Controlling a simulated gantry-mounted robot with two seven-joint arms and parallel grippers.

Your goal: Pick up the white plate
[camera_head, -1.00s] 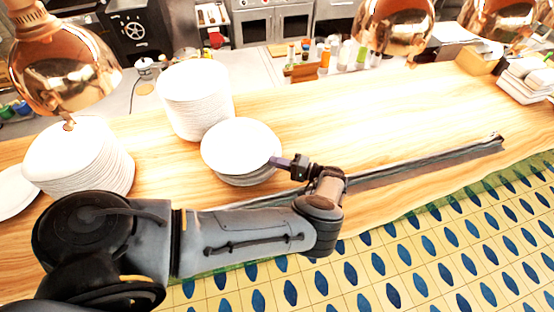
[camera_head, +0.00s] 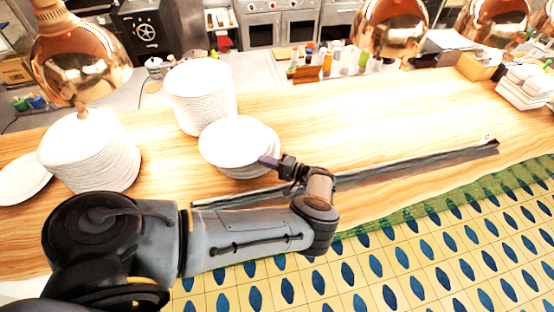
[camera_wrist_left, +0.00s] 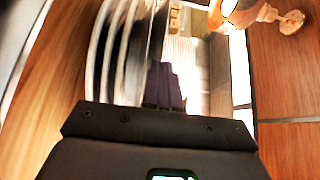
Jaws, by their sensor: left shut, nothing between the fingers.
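Several white plates stand on the wooden counter. A short stack of white plates (camera_head: 238,140) is in the middle left of the head view, its top plate lying a little off centre. My left gripper (camera_head: 266,161) is shut and empty at the right edge of this short stack. Its fingertips overlap the top plate's rim in the picture; I cannot tell whether they touch. In the left wrist view the dark fingers (camera_wrist_left: 163,85) are together beside the stacked plate rims (camera_wrist_left: 125,50). My right gripper is not in view.
Taller plate stacks stand behind (camera_head: 202,98) and to the left (camera_head: 90,155), with a single plate (camera_head: 22,183) at the far left. Copper lamps (camera_head: 80,62) hang above the counter (camera_head: 370,125). A long metal strip (camera_head: 415,162) runs along the front. The counter's right middle is clear.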

